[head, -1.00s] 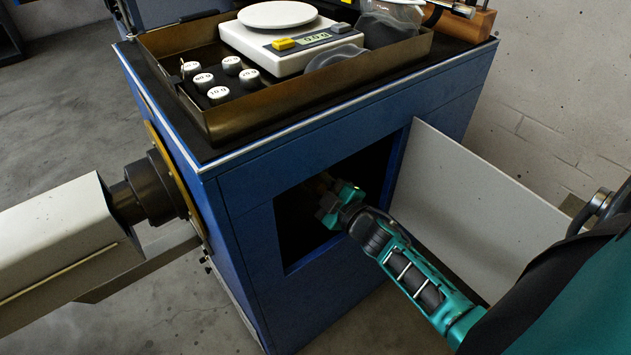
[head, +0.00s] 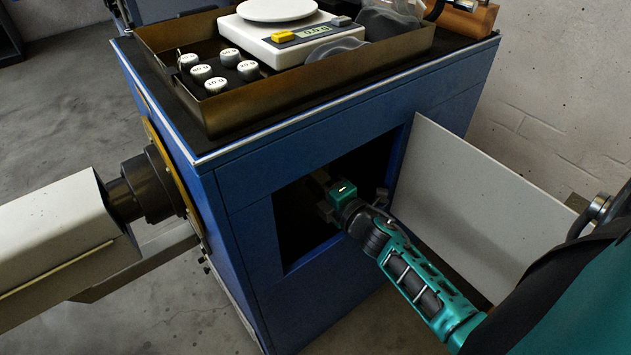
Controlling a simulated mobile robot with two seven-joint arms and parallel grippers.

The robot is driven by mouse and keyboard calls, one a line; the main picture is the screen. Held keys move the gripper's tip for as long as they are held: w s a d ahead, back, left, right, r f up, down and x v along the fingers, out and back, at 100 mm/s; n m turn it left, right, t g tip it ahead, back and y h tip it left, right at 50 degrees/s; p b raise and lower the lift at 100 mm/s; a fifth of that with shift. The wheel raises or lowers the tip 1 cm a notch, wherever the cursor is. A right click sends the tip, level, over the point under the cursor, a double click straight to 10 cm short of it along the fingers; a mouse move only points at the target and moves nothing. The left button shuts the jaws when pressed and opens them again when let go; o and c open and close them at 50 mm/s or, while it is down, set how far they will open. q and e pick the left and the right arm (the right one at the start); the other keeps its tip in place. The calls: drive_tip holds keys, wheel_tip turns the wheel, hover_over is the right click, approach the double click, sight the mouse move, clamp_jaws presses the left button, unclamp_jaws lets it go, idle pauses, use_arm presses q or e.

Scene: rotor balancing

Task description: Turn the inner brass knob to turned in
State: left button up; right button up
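My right gripper (head: 328,196) reaches from the right into the dark opening in the front of the blue cabinet (head: 240,225). Its teal and black wrist shows at the mouth of the opening, and its fingers are in shadow. The inner brass knob cannot be made out in the dark interior; the gripper and the shadow hide that area. Whether the fingers are open or shut on something cannot be seen. My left gripper is not in view.
A white door panel (head: 480,205) stands open right of the opening, close to my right arm. On the cabinet top, a brass-coloured tray (head: 270,104) holds a white scale (head: 290,38) and several weights (head: 216,86). A grey machine arm (head: 55,230) meets the cabinet's left side.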

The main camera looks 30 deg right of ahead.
drive_tip(key=shift+f+n, duration=0.15)
drive_tip(key=shift+n, duration=0.35)
drive_tip(key=o, duration=1)
drive_tip(key=shift+o, duration=0.2)
drive_tip(key=s, duration=1.3)
drive_tip(key=shift+d+r+p, duration=0.3)
drive_tip(key=shift+d+p, duration=0.1)
drive_tip(key=shift+d, duration=0.05)
